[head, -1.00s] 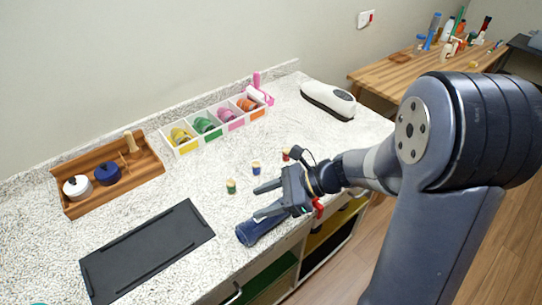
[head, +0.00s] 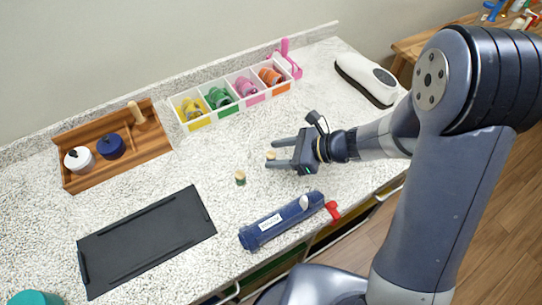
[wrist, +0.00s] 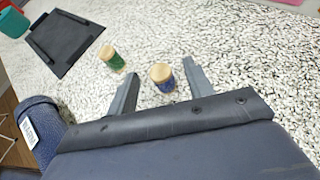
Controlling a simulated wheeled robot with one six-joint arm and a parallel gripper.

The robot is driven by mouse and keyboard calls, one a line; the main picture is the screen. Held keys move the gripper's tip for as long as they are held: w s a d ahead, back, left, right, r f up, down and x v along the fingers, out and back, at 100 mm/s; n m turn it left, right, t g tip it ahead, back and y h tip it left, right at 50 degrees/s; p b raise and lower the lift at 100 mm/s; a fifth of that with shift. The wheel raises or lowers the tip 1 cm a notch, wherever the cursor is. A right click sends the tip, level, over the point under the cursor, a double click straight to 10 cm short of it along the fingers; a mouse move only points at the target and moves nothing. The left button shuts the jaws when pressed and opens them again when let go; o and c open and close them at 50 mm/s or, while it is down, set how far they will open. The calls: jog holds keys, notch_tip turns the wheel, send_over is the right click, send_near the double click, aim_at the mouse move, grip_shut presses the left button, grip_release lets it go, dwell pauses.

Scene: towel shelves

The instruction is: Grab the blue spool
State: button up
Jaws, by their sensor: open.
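The blue spool (wrist: 163,84) stands upright on the speckled counter, with a pale wooden top. In the wrist view it sits between the two finger tips of my gripper (wrist: 160,72), with gaps on both sides. In the head view only the pale top of the blue spool (head: 271,156) shows clearly between the fingers of my open gripper (head: 271,154). A green spool (head: 240,178) stands upright to the left of the gripper; it also shows in the wrist view (wrist: 115,61).
A dark blue cylinder (head: 275,222) lies near the front edge. A black tray (head: 145,243), a wooden tray (head: 80,183) and a white divided box (head: 181,119) with coloured rolls stand left and behind. A white device (head: 368,80) is at the back right.

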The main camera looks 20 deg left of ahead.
jog(key=c, duration=1.1)
jog(key=shift+o, duration=0.2)
